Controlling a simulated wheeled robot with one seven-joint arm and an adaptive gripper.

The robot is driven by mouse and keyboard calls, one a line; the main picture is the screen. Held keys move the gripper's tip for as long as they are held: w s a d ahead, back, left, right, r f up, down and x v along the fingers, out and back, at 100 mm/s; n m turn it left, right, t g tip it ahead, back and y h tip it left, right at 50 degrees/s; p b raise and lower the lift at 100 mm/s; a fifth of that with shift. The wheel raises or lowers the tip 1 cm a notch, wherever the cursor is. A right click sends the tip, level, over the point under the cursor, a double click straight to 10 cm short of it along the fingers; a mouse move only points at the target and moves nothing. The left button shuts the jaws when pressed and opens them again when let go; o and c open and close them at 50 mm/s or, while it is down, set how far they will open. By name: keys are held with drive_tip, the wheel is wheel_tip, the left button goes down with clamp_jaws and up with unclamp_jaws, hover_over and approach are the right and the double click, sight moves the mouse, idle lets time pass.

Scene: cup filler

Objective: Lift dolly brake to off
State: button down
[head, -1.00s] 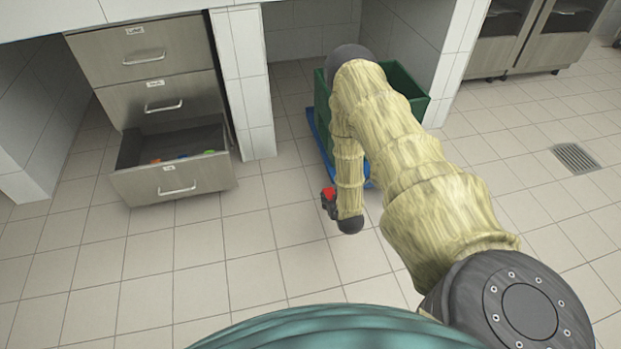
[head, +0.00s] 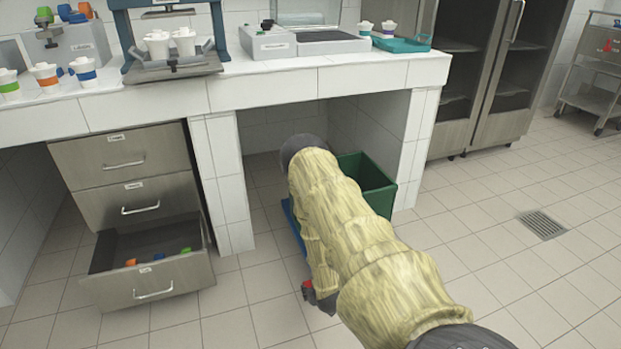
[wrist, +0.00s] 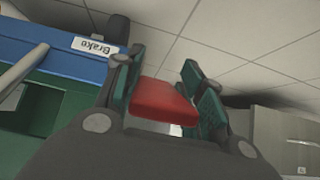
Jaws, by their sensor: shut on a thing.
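The blue dolly (head: 294,228) stands on the floor under the counter, carrying a green crate (head: 372,186). In the head view, my gripper (head: 312,292) is low beside the dolly, with a bit of red showing. My arm hides much of the dolly and gripper.
An open drawer (head: 150,280) with several small coloured pieces juts out left of the dolly. White tiled pillars (head: 222,185) flank the dolly's bay. The counter above holds cups and machines. The floor to the right is clear, with a drain grate (head: 542,224).

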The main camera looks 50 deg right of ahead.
drive_tip(key=c, duration=0.9)
unclamp_jaws()
drive_tip(key=v, duration=1.2)
drive_tip(key=shift+d, duration=0.1)
drive_tip(key=s+a+n+g+y, duration=0.1)
drive_tip(key=s+a+g+y, duration=0.15)
drive_tip(key=a, duration=0.75)
drive_tip(key=s+a+n+g+y, duration=0.15)
drive_tip(key=s+a, duration=0.25)
drive_tip(key=a, duration=0.6)
drive_tip(key=s+a+r+n+g, duration=0.3)
drive_tip(key=s+a+g, duration=0.1)
drive_tip(key=s+a, duration=0.85)
drive_tip(key=r+p, duration=2.9)
drive_tip(key=p, duration=0.1)
drive_tip(key=shift+s+d+r, duration=0.2)
drive_tip(key=shift+d+r, duration=0.2)
